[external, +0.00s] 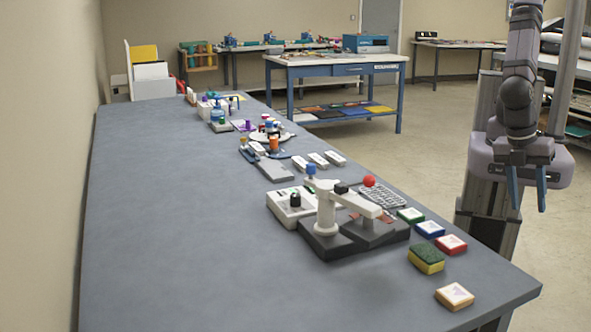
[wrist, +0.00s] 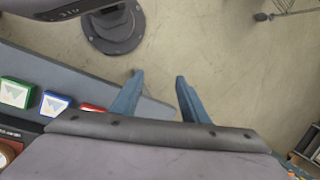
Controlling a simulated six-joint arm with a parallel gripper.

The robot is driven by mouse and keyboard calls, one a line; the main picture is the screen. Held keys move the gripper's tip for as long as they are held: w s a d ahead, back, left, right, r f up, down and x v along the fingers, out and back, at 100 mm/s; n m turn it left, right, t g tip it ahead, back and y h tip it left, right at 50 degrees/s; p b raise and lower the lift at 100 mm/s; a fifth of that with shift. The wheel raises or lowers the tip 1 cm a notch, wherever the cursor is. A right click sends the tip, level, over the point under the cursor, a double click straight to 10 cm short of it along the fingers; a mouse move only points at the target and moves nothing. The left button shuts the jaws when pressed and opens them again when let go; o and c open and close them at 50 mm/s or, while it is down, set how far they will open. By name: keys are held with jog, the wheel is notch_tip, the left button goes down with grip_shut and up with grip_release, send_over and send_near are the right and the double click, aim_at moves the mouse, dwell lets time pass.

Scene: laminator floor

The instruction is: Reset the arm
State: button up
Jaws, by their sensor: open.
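My gripper (external: 527,188) hangs at the right of the external view, pointing down beside the table's right edge. Its two blue fingers are apart with nothing between them. In the wrist view my gripper (wrist: 158,82) is also open and empty, with bare floor between the fingertips and the table corner close by the left finger. The arm above it is folded near its column.
A long grey table (external: 170,220) carries a small lever device (external: 325,215), a green and yellow sponge (external: 426,259), coloured square blocks (external: 451,245) and several small items. A blue workbench (external: 335,68) stands behind. The table's left half is clear.

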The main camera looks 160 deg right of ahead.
jog(key=d+r+n+h+p, duration=0.1)
jog(key=r+n+p, duration=0.1)
jog(key=r+p, duration=0.4)
jog(key=w+d+r+n+h+p, duration=0.1)
jog(key=d+r+n+h+p, duration=0.1)
jog(key=r+p, duration=0.5)
jog(key=shift+d+r+n+t, duration=0.15)
jog(key=shift+d+n+t, duration=0.1)
jog(key=shift+n+t, duration=0.2)
notch_tip(320, 180, down, 14)
jog(key=b, duration=1.4)
